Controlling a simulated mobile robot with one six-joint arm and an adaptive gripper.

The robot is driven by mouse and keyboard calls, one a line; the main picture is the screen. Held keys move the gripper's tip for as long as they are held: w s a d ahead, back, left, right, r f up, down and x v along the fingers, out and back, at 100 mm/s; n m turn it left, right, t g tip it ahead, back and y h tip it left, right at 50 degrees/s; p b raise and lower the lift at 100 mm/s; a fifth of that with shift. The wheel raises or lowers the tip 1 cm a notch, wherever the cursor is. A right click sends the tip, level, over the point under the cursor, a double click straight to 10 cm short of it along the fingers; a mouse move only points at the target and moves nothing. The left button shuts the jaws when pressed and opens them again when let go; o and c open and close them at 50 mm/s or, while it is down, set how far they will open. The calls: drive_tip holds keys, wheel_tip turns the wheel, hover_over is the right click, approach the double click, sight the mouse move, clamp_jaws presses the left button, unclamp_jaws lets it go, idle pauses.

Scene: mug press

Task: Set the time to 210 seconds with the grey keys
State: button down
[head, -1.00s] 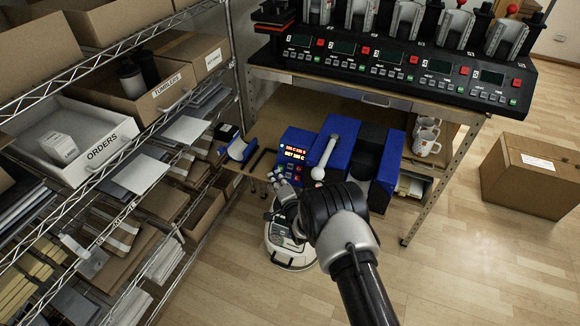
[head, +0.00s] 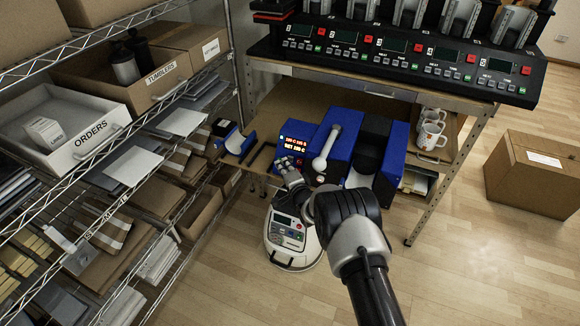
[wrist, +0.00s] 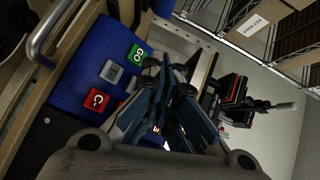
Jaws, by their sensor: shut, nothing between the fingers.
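The blue mug press (head: 331,135) stands on the lower shelf of the bench. Its control box has a display (head: 297,143) with two lit lines, red above and orange below, too small to read surely. In the wrist view the blue key panel (wrist: 78,72) shows a grey key (wrist: 110,71), a green key (wrist: 136,54) and a red key (wrist: 97,99). My gripper (head: 287,166) is shut and empty, just in front of the control box. It also shows in the wrist view (wrist: 165,95), beside the keys; contact cannot be told.
A row of black presses with displays (head: 395,45) fills the bench top. White mugs (head: 430,135) stand right of the blue press. A wire shelf with boxes and an orders bin (head: 80,130) is close on the left. A cardboard box (head: 535,170) lies on the floor at right.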

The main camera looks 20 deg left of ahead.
sight(281, 155)
drive_tip(key=shift+w+f+b, duration=0.35)
drive_tip(key=shift+w+b, duration=0.2)
drive_tip(key=shift+w, duration=0.15)
drive_tip(key=shift+w+f, duration=0.1)
idle(0.9)
drive_tip(key=shift+w+f, duration=0.1)
drive_tip(key=shift+w, duration=0.15)
drive_tip(key=shift+w+f, duration=0.2)
drive_tip(key=shift+w, duration=0.2)
idle(0.6)
idle(0.4)
drive_tip(key=shift+s+r+p, duration=0.45)
drive_tip(key=shift+s+p, duration=0.3)
drive_tip(key=shift+p, duration=0.2)
